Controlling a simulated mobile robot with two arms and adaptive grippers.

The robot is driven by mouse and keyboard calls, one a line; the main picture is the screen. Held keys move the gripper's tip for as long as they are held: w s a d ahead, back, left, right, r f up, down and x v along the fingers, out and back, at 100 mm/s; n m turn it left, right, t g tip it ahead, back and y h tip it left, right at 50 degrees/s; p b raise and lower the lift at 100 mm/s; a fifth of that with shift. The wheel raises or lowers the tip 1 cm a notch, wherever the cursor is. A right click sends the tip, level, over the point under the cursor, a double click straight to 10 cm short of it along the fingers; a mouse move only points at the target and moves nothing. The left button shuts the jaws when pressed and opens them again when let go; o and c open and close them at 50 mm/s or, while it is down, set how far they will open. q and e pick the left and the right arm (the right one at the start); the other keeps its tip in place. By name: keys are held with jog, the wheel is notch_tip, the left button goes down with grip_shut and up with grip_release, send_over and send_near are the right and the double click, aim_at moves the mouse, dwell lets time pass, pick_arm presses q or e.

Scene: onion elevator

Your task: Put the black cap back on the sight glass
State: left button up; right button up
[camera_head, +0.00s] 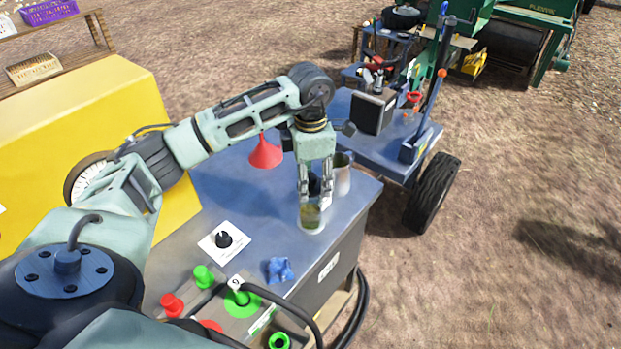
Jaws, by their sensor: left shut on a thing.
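The sight glass (311,217) stands near the far right corner of the blue bench top, with yellow-green content showing. My left gripper (315,196) points down directly over it, fingertips close around its top. It is shut on a small dark thing that looks like the black cap (314,184), partly hidden between the fingers. Whether the cap touches the glass cannot be told from here. My right gripper is not in view.
A metal cup (342,176) stands right behind the gripper, and a red funnel (266,153) is to its left. A blue cart (385,145) stands beyond.

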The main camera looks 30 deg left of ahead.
pick_arm(q)
jog(key=shift+f+b, duration=0.75)
jog(key=shift+b, duration=0.1)
dwell(1.2)
dwell(0.5)
jog(key=o, duration=1.3)
jog(key=shift+o, duration=0.7)
jog(key=o, duration=0.3)
jog(key=shift+r+p, duration=2.25)
jog(key=shift+r, duration=1.3)
